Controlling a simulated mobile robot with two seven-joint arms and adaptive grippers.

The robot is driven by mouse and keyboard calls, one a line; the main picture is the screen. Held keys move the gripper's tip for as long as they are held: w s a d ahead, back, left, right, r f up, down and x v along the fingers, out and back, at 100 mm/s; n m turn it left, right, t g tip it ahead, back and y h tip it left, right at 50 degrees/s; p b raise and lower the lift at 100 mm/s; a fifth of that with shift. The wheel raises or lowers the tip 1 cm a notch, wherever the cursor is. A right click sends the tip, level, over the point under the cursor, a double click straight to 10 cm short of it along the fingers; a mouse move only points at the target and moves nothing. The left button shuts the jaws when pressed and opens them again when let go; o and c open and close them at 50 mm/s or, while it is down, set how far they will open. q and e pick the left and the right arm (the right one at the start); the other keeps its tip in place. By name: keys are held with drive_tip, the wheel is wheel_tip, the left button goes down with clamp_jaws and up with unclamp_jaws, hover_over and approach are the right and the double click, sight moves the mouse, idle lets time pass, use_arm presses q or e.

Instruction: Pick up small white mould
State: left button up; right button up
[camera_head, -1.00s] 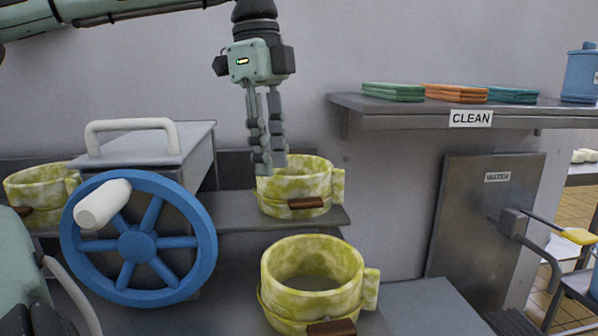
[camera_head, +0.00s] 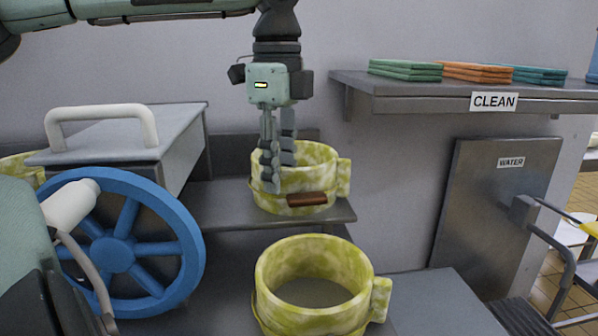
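No plainly white mould shows; the moulds in view are round, open and mottled yellow-green with pale patches. One mould (camera_head: 318,178) stands upright on the narrow metal shelf, with a brown tab at its front and a block on its right side. My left gripper (camera_head: 279,177) points down at this mould's left part. Its nearer finger overlaps the mould's wall in the picture; the other finger's tip is near the rim. I cannot tell whether they touch it or how far apart they are. A larger-looking mould (camera_head: 318,304) stands nearer, below. My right gripper is not in view.
A blue handwheel (camera_head: 118,254) and a metal box with a pale handle (camera_head: 100,113) are at left. Another mould (camera_head: 20,167) shows partly behind them. Right are a shelf marked CLEAN (camera_head: 430,103) with coloured cloths, and a WATER panel (camera_head: 495,205). The metal shelf (camera_head: 225,205) has bare room.

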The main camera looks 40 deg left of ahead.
use_arm(q)
drive_tip(key=shift+f, duration=0.55)
clamp_jaws()
drive_tip(key=shift+r, duration=0.1)
